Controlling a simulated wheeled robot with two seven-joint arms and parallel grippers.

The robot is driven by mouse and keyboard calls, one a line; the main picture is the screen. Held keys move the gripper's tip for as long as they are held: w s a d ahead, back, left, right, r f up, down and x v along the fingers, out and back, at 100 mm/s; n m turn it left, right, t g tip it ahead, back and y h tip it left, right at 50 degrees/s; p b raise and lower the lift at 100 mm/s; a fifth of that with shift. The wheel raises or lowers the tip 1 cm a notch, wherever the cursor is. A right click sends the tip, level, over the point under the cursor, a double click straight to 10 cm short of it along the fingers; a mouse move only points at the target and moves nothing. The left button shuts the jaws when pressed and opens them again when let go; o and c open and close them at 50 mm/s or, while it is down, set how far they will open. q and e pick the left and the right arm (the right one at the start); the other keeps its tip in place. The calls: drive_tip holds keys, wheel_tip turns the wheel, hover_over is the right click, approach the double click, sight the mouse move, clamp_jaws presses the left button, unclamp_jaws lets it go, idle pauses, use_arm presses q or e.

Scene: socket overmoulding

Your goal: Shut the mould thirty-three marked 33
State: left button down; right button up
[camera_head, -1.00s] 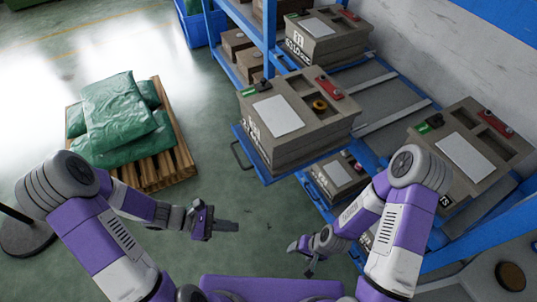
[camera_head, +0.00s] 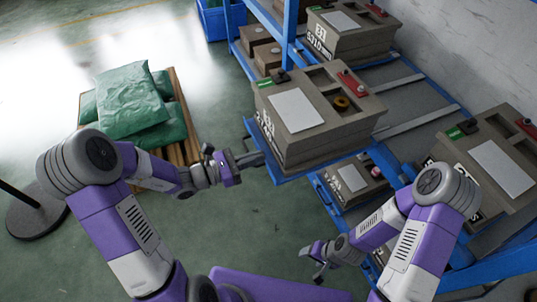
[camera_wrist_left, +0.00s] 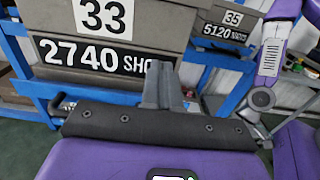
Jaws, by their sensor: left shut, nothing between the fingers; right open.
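Mould thirty-three (camera_head: 348,130) is a grey-brown block with a white top plate, sitting on a blue tray (camera_head: 290,178) that sticks out from the rack. Its 33 label and the lettering below show in the left wrist view (camera_wrist_left: 105,22). My left gripper (camera_head: 258,158) is shut and empty, close to the tray's front edge. In the left wrist view, its closed fingers (camera_wrist_left: 160,85) point at the mould's front, with part of a dark handle (camera_wrist_left: 62,104) to their left. Contact cannot be told. My right gripper (camera_head: 316,265) is open and empty, low near the rack.
More moulds stand on the blue rack: one behind (camera_head: 350,35), one at the right (camera_head: 490,165) and a smaller one below (camera_head: 352,178). Green bags (camera_head: 135,105) lie on a wooden pallet (camera_head: 178,95) at the left. The floor between is clear.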

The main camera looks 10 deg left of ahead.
sight(278, 149)
use_arm(q)
drive_tip(key=shift+b+x, duration=0.45)
drive_tip(key=shift+x, duration=1.65)
drive_tip(key=shift+w, duration=0.1)
